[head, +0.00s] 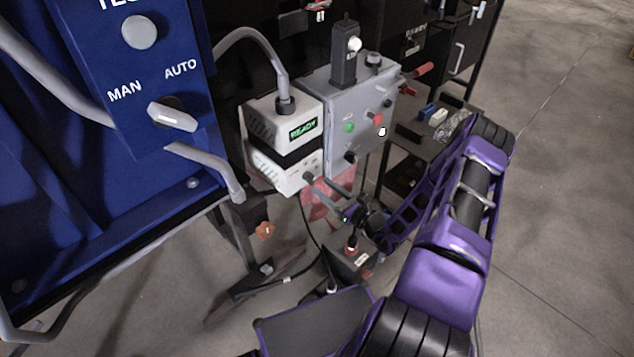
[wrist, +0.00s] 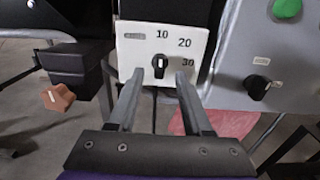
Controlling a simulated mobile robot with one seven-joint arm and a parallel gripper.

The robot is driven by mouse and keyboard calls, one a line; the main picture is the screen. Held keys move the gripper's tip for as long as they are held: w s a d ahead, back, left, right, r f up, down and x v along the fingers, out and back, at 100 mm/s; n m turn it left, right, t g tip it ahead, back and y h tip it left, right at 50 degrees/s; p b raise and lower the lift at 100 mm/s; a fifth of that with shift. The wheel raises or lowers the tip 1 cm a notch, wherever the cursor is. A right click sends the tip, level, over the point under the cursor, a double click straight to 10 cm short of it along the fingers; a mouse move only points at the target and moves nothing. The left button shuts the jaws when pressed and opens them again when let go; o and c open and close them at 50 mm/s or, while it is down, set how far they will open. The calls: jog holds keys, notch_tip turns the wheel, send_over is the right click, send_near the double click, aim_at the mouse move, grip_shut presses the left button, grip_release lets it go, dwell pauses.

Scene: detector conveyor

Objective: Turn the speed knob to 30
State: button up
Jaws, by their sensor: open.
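The speed knob (wrist: 160,66) is a small black knob on a white panel (wrist: 130,46) marked 10, 20 and 30. Its white mark seems to point up, roughly toward the 10; the 30 is at its right. In the head view the panel is the lower white box (head: 276,178), with the knob (head: 308,177) on its front. My gripper (wrist: 160,74) is open and empty. Its two fingers point at the panel, one on each side of the knob in the wrist view, apart from it. I cannot tell how far the tips are from the panel.
A grey control box (head: 340,125) with green and red buttons and a black knob (wrist: 262,88) stands close on the right. An orange knob (wrist: 58,97) is at the left. A blue cabinet (head: 60,150) fills the left of the head view. Cables hang below the boxes.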

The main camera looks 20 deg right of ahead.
aim_at(314, 180)
jog(key=shift+x, duration=1.9)
grip_shut()
